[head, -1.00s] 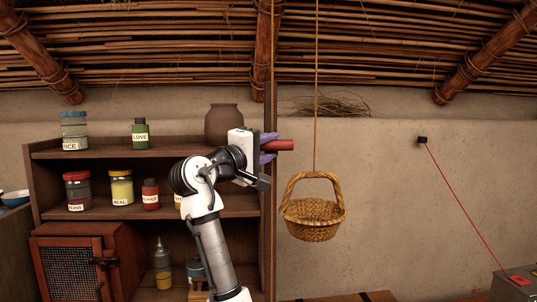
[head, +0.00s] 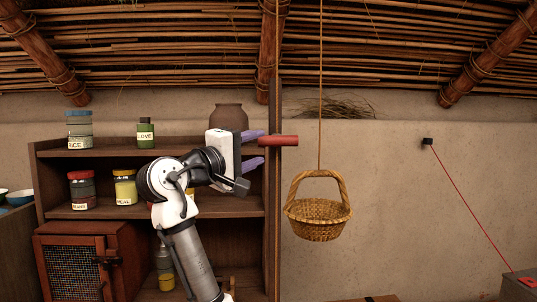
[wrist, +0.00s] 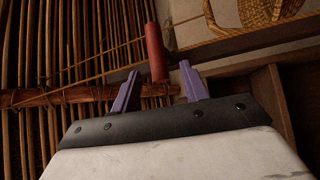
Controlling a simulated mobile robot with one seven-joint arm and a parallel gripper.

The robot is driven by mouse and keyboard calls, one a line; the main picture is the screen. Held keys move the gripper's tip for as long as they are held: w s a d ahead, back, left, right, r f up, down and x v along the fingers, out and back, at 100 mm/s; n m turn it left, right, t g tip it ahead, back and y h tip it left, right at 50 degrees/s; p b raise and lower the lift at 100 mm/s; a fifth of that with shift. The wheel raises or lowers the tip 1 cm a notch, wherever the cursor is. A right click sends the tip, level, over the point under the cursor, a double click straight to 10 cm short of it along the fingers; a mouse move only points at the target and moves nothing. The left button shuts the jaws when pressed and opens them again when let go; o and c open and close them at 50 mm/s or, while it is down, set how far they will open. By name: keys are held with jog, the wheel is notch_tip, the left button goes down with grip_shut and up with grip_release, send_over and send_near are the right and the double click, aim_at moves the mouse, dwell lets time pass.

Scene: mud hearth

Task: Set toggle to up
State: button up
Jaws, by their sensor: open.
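A red cylindrical handle (head: 280,141) sticks out sideways, roughly level, at the upright wooden post (head: 274,220). It is the likeliest toggle in view, but no label shows. In the wrist view the red handle (wrist: 155,45) stands beyond and between the finger lines. My gripper (head: 262,148) is just left of the post, its two purple fingers spread one above the other. The fingers also show apart in the wrist view (wrist: 159,72), with nothing clearly held. Whether a finger touches the handle cannot be told.
A woven basket (head: 318,220) hangs on a rope right of the post. A shelf (head: 100,213) with several jars and a clay pot (head: 229,117) stands behind my arm. The wall right of the basket is mostly clear, with a red line slanting across it.

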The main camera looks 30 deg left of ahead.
jog(key=r+b+v, duration=0.1)
jog(key=b+v, duration=0.1)
jog(key=v, duration=0.5)
jog(key=shift+s+f, duration=0.2)
jog(key=shift+f, duration=0.25)
